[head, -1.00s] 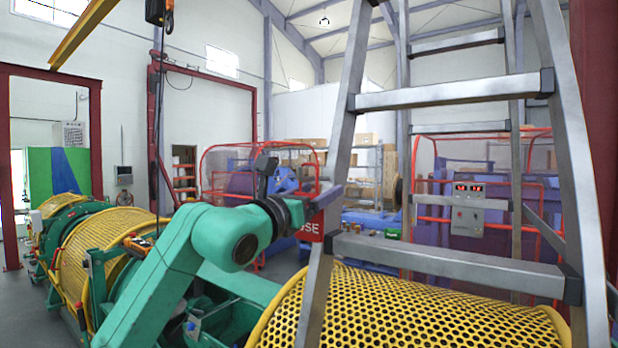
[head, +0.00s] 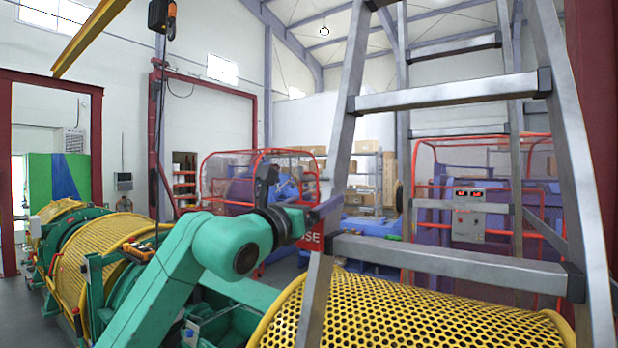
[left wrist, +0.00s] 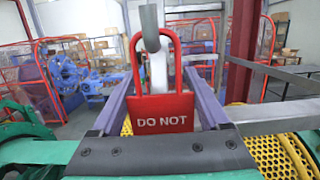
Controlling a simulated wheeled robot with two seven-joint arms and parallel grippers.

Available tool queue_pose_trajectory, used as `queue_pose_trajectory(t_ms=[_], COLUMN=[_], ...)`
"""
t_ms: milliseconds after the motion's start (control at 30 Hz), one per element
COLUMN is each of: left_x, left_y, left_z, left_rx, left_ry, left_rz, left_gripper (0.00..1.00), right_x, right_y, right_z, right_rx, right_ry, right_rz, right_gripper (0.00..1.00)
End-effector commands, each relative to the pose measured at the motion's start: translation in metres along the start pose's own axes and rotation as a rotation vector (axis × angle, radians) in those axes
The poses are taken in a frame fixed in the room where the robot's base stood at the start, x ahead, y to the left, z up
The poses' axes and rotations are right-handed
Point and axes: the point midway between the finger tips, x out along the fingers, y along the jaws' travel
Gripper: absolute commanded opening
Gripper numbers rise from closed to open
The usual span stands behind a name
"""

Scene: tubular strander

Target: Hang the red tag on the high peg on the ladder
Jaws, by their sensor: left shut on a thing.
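The red tag (left wrist: 163,112) is shaped like a padlock and reads "DO NOT" in the left wrist view. It stands upright between the purple-grey fingers of my left gripper (left wrist: 160,105), which is shut on it. A grey round peg (left wrist: 149,25) crosses in front of the top of the tag's loop; I cannot tell whether it passes through. In the head view the red tag (head: 311,238) shows beside the left rail of the ladder (head: 345,150), partly hidden by the rail. My left gripper (head: 325,209) reaches that rail from the left. My right gripper is out of view.
A yellow perforated guard (head: 420,312) lies behind the ladder's foot. A green and yellow machine (head: 85,250) runs along the left. Red-framed fences (head: 260,152) and a grey control box (head: 468,222) stand behind. The ladder's rungs (head: 450,257) fill the right side.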

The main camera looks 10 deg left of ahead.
Motion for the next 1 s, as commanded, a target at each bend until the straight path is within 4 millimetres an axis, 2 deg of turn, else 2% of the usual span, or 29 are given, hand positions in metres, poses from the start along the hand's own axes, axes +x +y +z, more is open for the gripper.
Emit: queue_pose_trajectory(t_ms=[433,467,500,1000], left_x=[0.0001,0.0001,0.0001,0.0001], left_y=[0.0,0.0,0.0,0.0], left_z=[0.0002,0.0001,0.0001,-0.0004], left_rx=[0.0,0.0,0.0,0.0], left_ry=[-0.001,-0.001,-0.001,0.0], left_rz=[0.0,0.0,0.0,0.0], left_gripper=[0.26,0.86,1.0,1.0], right_x=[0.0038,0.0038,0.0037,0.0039], right_y=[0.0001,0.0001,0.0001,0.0], right_z=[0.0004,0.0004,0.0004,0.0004], right_rx=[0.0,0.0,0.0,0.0], right_ry=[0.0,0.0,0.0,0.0], right_rz=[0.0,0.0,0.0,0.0], right_gripper=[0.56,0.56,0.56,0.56])
